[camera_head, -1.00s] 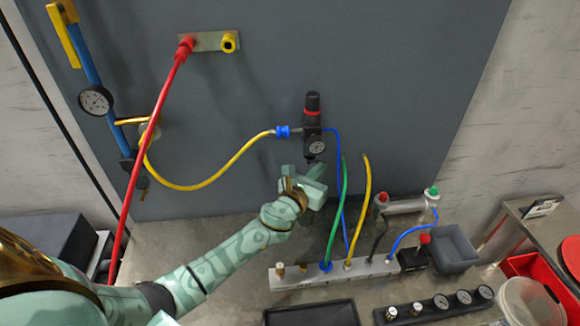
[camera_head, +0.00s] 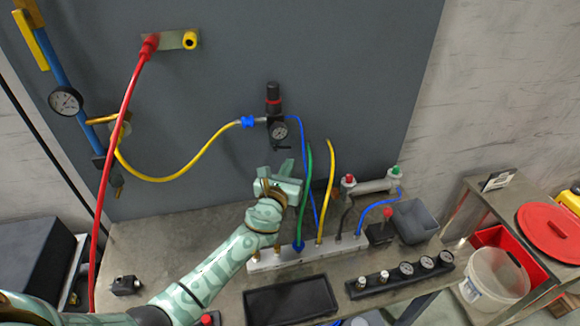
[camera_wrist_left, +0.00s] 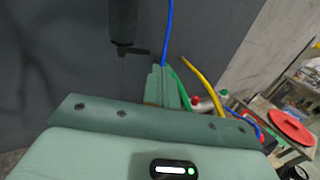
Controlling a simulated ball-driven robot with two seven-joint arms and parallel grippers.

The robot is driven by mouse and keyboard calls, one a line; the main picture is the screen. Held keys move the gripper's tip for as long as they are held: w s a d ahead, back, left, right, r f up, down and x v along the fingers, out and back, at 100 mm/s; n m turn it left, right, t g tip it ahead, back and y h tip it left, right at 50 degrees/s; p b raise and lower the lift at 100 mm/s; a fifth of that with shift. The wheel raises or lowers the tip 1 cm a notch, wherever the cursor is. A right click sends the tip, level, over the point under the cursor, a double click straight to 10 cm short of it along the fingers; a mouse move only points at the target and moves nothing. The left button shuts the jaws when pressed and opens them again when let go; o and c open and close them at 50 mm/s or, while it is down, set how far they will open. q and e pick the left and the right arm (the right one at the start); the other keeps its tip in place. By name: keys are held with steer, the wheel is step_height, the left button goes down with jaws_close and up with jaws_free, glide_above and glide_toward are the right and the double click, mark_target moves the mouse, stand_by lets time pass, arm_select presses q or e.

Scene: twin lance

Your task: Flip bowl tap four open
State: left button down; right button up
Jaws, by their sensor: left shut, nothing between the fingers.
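The black regulator (camera_head: 274,103) with a red ring and a round gauge hangs on the grey panel in the head view. Under its bowl is a small dark tap lever (camera_head: 283,147), sticking out sideways. In the left wrist view the bowl (camera_wrist_left: 124,22) and lever (camera_wrist_left: 135,50) show at upper left. I cannot read a number on the tap. My left gripper (camera_head: 289,167) is shut and empty, just below the lever in the head view. Its fingertips (camera_wrist_left: 165,75) appear below and right of the lever in the wrist view, apart from it. My right gripper is not in view.
A blue hose (camera_head: 303,135), a green hose (camera_head: 305,190) and a yellow hose (camera_head: 327,190) rise right of my gripper from a manifold block (camera_head: 310,254). A black tray (camera_head: 290,300) lies in front. A yellow hose (camera_head: 190,170) runs left from the regulator.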

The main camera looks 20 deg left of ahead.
arm_select(q)
steer(key=s+d, duration=0.3)
steer(key=s, duration=0.5)
steer(key=shift+f, duration=0.15)
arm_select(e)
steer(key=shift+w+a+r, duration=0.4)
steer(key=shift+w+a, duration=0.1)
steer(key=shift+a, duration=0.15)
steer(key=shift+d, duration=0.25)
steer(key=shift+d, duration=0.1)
arm_select(q)
steer(key=shift+s+f, duration=0.1)
